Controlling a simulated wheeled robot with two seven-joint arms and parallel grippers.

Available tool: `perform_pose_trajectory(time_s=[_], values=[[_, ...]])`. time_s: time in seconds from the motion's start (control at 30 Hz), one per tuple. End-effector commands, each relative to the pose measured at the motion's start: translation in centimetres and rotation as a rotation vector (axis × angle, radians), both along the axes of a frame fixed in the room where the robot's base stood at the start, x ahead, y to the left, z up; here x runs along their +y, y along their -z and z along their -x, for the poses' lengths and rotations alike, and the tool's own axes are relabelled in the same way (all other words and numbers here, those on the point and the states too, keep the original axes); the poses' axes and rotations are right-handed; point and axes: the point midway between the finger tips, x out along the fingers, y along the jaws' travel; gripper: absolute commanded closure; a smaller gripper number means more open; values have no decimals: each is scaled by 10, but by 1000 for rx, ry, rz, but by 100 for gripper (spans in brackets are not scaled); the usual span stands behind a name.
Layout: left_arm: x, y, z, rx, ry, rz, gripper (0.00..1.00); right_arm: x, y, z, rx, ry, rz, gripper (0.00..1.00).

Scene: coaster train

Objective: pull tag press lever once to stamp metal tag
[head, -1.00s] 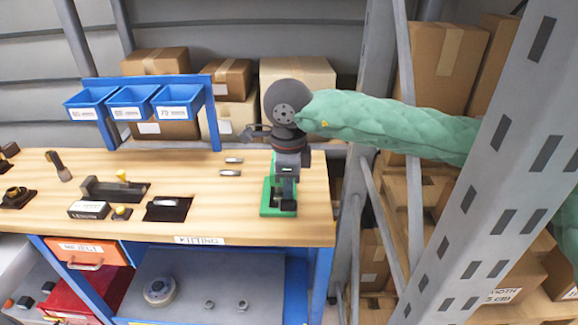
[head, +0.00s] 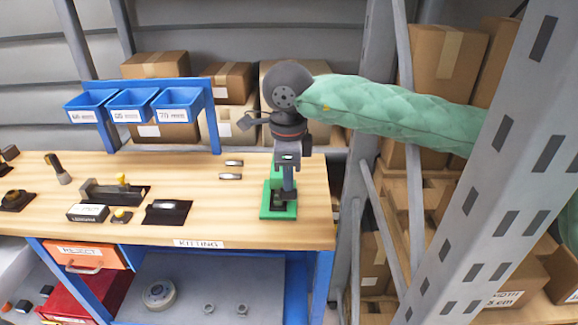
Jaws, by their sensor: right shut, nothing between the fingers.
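The green-based tag press (head: 266,212) stands at the right end of the wooden bench. My right gripper (head: 289,163) is directly above it, pointing down, shut and empty. The gripper hides the upper part of the press, so I cannot make out the lever or whether the fingers touch it. A dark piece sits low on the green base; I cannot tell if a tag lies there. Two small metal pieces (head: 231,176) lie on the bench left of the press. My left gripper is not in view.
A black pad (head: 166,213) with a small metal piece, a dark block fixture (head: 112,192) and a labelled box (head: 88,213) lie to the left. Blue bins (head: 130,106) hang behind. A grey rack post (head: 482,190) stands close on the right.

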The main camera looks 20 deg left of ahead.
Motion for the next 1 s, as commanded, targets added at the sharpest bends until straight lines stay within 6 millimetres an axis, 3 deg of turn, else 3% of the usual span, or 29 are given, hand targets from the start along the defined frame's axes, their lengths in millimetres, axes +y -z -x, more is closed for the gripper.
perform_pose_trajectory(time_s=[1.0], values=[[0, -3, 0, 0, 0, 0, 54, 0, -58, 0, -1, 0, 0, 100]])
